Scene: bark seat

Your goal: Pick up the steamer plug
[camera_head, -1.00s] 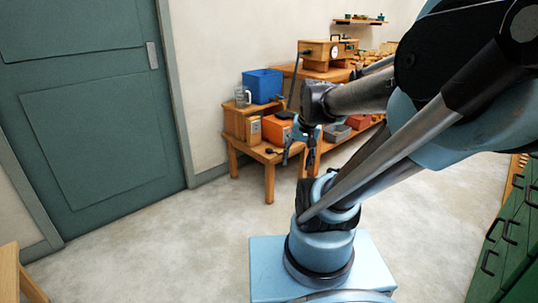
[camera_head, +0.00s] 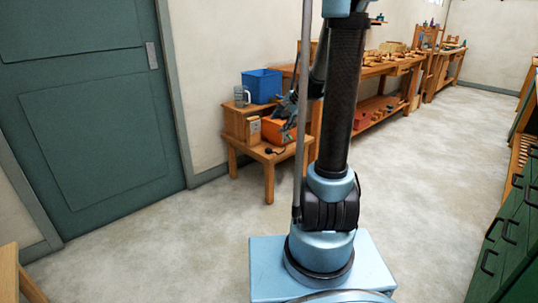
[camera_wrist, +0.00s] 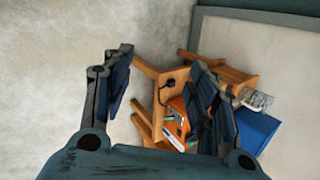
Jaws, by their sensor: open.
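The steamer plug appears to be the small black piece with a dark cord on the low wooden table (camera_head: 266,162). In the head view the plug (camera_head: 269,150) lies near the table's front edge. In the wrist view the plug (camera_wrist: 171,84) shows between my fingers, some way beyond them. My gripper (camera_wrist: 163,72) is open and empty. In the head view my gripper (camera_head: 287,123) is partly hidden behind my arm, close to the orange bin (camera_head: 272,131).
A long workbench (camera_head: 378,104) runs along the wall to the right. A green door (camera_head: 95,110) is at left. The floor (camera_head: 170,235) in front is clear.

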